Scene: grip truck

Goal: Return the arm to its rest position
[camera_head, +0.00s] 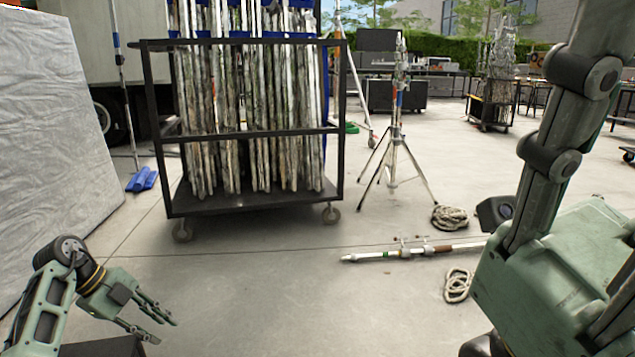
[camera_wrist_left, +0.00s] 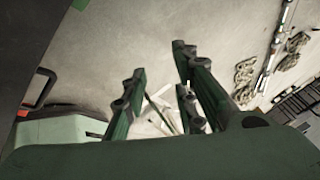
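My left arm comes in at the lower left of the head view, green and grey. Its gripper (camera_head: 165,328) hangs low over the concrete floor, with its fingers apart and nothing between them. In the left wrist view the same gripper (camera_wrist_left: 165,95) shows its green fingers spread, with bare floor and some thin pale shapes beyond them. My right arm fills the right side of the head view, with a dark upper link and a green body below. The end of the right arm and its gripper cannot be made out.
A black wheeled cart (camera_head: 255,197) holding upright boards stands ahead. A light stand (camera_head: 396,130) is behind, right of it. A metal pole (camera_head: 410,252) and coiled ropes (camera_head: 458,285) lie on the floor near my right arm. A pale panel (camera_head: 55,150) stands left. The middle floor is clear.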

